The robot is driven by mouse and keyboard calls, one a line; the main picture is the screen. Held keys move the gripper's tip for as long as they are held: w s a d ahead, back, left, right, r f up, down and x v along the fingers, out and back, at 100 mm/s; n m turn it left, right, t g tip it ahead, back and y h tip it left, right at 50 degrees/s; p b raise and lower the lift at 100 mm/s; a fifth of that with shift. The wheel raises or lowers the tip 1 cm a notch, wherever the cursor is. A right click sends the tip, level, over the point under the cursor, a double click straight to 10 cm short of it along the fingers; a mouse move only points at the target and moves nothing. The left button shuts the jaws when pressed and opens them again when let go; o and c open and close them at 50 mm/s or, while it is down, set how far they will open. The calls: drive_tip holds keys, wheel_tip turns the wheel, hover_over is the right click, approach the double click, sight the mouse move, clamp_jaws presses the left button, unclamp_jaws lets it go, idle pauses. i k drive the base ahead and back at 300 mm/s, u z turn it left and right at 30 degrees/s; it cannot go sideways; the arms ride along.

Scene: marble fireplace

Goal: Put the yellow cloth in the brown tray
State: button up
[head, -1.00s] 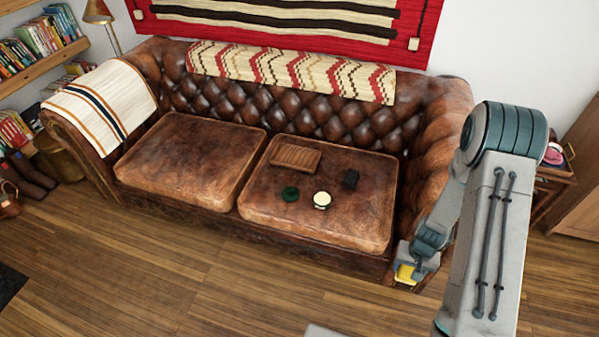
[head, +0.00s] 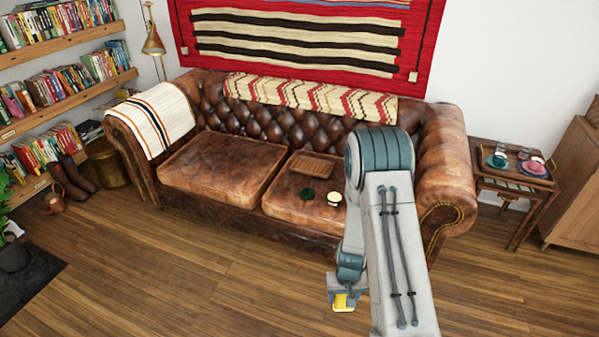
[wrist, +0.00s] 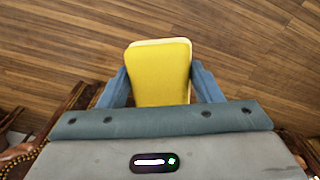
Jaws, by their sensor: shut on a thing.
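My gripper (head: 342,291) is shut on the yellow cloth (head: 344,303), held out low over the wood floor in front of the sofa. In the wrist view the cloth (wrist: 160,72) is a folded yellow pad with a pale edge, between the two blue-grey fingers. A brown slatted tray (head: 311,167) lies on the right seat cushion of the leather sofa, well beyond my gripper. It looks empty. A second wooden tray (head: 528,178) with dishes is on the side table at right.
A dark green round item (head: 307,194) and a pale round item (head: 334,198) lie on the cushion near the slatted tray. My arm hides the cushion's right part. The sofa's right arm (head: 446,180) rises beside it. The floor (head: 200,270) in front is clear.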

sight(303, 166)
drive_tip(key=u, duration=0.65)
drive_tip(key=i, duration=1.15)
drive_tip(key=u, duration=0.3)
drive_tip(key=i, duration=1.25)
drive_tip(key=z, duration=1.1)
drive_tip(key=i, duration=0.7)
drive_tip(key=z, duration=0.6)
